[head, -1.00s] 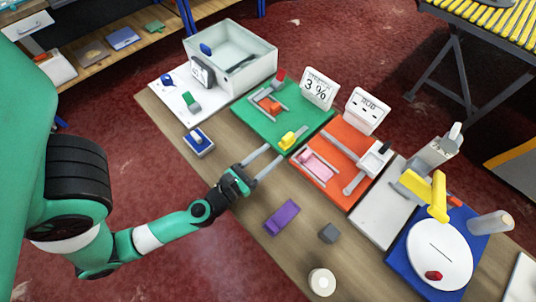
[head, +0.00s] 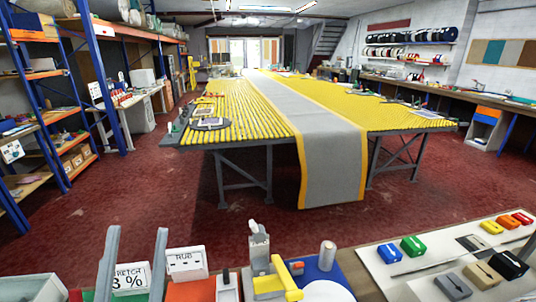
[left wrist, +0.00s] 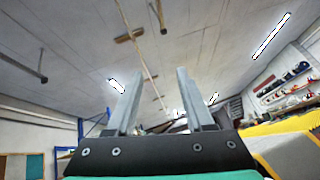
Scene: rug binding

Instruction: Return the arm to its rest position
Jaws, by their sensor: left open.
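My left gripper (head: 137,230) rises at the bottom left of the head view, its two grey fingers apart and pointing up. They stand in front of the bench with the signs. In the left wrist view the same gripper (left wrist: 161,72) is open, with nothing between its fingers and the white ceiling beyond. The rest of the left arm is out of the head view. My right gripper is in neither view now.
Along the near edge are a white STRETCH sign (head: 131,279), a RUB sign (head: 187,263), a yellow lever (head: 285,280) and a white board (head: 395,268) with coloured blocks. Beyond red floor stands a yellow roller table (head: 240,123) carrying a grey rug (head: 325,140).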

